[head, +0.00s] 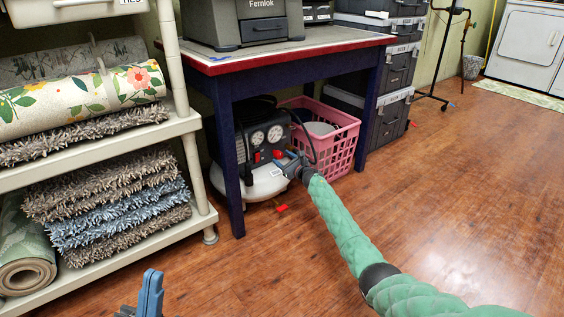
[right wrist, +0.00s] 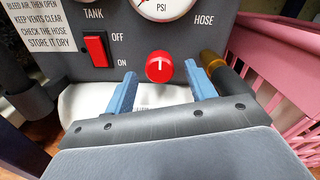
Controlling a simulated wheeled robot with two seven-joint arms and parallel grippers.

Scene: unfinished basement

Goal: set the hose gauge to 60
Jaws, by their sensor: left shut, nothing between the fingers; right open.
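The air compressor (head: 262,178) stands under the workbench, with two round white gauges on its dark panel. The hose gauge (head: 275,133) is the right one; its reading is too small to tell. In the right wrist view only the bottom of this gauge (right wrist: 162,10) shows, cut off by the top edge. Below it is a red round knob (right wrist: 160,67) with a white mark pointing about straight up. My right gripper (right wrist: 162,79) is open, its blue fingers on either side below the knob, not closed on it. My left gripper (head: 146,295) is shut and empty at the bottom of the head view.
A red switch (right wrist: 97,49) marked OFF and ON sits left of the knob. A brass fitting with a dark hose (right wrist: 222,72) is close to the right finger. A pink basket (head: 342,150) stands right of the compressor. The workbench (head: 235,67) top and legs frame the space.

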